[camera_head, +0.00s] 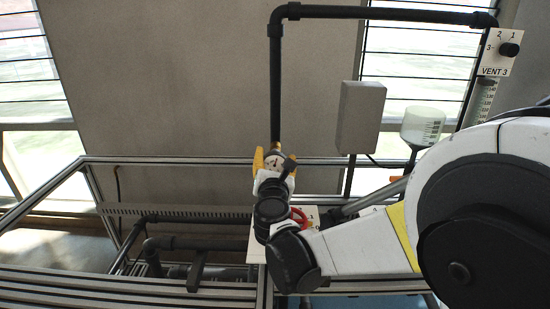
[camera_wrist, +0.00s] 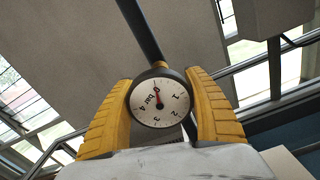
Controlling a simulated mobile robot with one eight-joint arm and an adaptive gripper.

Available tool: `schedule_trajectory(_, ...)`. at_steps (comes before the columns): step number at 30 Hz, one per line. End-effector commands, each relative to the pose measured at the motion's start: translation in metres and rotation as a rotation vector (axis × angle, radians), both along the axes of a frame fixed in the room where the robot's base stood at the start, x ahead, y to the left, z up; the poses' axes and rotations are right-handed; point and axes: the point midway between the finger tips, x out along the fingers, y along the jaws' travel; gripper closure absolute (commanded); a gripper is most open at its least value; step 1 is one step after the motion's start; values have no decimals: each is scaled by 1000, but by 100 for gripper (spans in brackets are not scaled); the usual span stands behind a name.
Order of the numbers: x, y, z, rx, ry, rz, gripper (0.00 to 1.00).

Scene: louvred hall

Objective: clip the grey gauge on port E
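The gauge (camera_wrist: 160,102) has a dark grey rim, a white dial numbered to 4 bar and a red needle near 0. It sits between the yellow fingers of my gripper (camera_wrist: 162,110), which press against both its sides. A brass fitting (camera_head: 275,145) shows between pipe and gauge. I cannot tell whether the gauge is seated on it. No letter E is readable.
A grey box (camera_head: 360,117) hangs right of the pipe. A white-topped container (camera_head: 422,126) and a VENT 3 dial plate (camera_head: 498,53) stand farther right. A metal rail frame (camera_head: 180,160) runs behind my gripper. A red handwheel (camera_head: 299,217) is just below right.

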Motion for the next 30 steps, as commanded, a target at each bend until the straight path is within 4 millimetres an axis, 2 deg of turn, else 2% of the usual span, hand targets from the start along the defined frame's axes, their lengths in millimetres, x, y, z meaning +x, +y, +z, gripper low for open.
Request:
schedule_trajectory(5,-7,0,0,0,0,1,39)
schedule_trajectory(19,-65,3,0,0,0,1,39)
schedule_trajectory(30,-70,2,0,0,0,0,39)
